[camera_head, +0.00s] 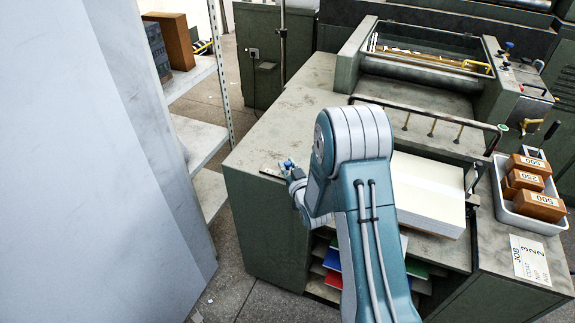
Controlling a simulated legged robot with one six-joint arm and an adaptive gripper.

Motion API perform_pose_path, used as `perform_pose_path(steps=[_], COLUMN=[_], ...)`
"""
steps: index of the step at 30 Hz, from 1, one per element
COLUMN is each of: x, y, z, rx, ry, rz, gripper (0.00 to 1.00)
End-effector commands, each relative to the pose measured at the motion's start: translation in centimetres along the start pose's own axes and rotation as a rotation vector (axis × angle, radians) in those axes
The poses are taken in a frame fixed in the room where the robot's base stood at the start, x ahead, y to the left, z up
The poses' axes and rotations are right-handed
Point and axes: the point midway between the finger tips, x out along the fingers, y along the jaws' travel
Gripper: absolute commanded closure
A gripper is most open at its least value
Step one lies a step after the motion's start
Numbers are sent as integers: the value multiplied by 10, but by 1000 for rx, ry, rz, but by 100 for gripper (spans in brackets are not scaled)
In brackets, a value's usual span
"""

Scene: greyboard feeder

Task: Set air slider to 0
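I cannot pick out the air slider for certain. A small pale strip (270,173) lies at the left edge of the green machine's worktop (285,120), and my gripper (287,166) is right beside it. The gripper is small and partly hidden by my own arm; its finger opening and any contact cannot be made out. A panel with dark and blue knobs (507,62) stands at the upper right of the machine, far from my gripper. A white card (530,260) at the lower right bears JOB, COAT, NIP and AIR, with digits too small to match surely.
A stack of pale board (428,190) lies right of my arm. A white tray (548,226) holds orange blocks marked 500 and 250.

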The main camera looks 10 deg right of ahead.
Motion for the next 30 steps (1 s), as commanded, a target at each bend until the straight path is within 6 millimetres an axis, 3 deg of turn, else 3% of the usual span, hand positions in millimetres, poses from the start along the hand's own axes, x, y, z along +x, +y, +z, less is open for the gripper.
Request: perform_pose_path(steps=[7,15,23,24,26,27,30], x=[-4,-30,-32,-32,-32,-32,-32], y=[5,32,33,33,34,34,33], z=[0,0,-1,-1,-1,-1,0], rx=[-1,0,0,1,1,1,1], ry=[0,0,2,2,2,2,1], rz=[3,6,4,4,5,4,3], gripper=[100,100,100,67,40,35,35])
